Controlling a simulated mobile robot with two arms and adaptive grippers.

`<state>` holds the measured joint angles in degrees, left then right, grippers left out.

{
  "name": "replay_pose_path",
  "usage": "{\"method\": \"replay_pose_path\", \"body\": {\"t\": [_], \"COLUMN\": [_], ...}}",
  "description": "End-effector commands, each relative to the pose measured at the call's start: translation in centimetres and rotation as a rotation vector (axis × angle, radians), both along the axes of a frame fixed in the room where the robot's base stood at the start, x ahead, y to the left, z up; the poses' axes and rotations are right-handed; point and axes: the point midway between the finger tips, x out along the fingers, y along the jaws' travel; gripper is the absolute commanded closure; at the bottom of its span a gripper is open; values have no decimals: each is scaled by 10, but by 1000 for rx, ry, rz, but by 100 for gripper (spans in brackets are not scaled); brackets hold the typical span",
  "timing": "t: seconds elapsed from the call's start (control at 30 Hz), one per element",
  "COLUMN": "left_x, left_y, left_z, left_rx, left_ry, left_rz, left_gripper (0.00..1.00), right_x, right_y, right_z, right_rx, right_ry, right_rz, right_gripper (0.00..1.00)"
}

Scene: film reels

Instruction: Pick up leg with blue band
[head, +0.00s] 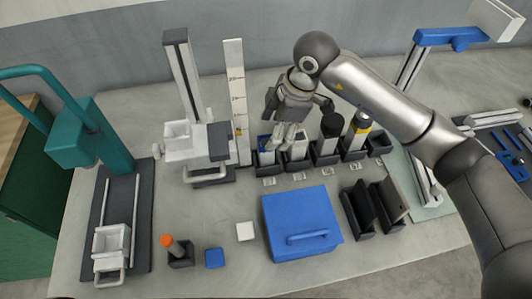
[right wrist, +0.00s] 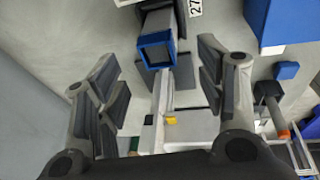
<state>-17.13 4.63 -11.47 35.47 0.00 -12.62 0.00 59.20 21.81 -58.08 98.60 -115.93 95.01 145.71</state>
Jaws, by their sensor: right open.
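The leg with the blue band (right wrist: 157,52) shows in the right wrist view as a grey square post with a blue collar at its upper end. It stands in a dark holder. I see no contact. My left gripper is not in view.
To the right in the same row stand a black-topped leg (head: 330,125) and a yellow-banded leg (head: 360,122). A white ruler post (head: 236,95) and a grey column stand (head: 183,75) are close on the left. A blue box (head: 300,222) lies in front.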

Motion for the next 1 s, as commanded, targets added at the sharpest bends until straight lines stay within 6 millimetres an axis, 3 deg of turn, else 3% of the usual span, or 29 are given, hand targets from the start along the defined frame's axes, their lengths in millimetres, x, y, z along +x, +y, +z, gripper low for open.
{"method": "replay_pose_path", "body": {"t": [0.37, 0.6, 0.9, 1.0], "left_x": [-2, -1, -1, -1], "left_y": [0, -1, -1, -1], "left_z": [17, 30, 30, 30], "left_rx": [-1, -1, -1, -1], "left_ry": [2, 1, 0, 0], "left_rz": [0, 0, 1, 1], "left_gripper": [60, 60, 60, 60], "right_x": [3, 6, 7, 7], "right_y": [12, 22, 23, 23], "right_z": [-34, -67, -74, -73], "right_rx": [1, 1, 2, 2], "right_ry": [4, 3, -1, 0], "right_rz": [2, 2, 3, 2], "right_gripper": [37, 37, 37, 48]}}
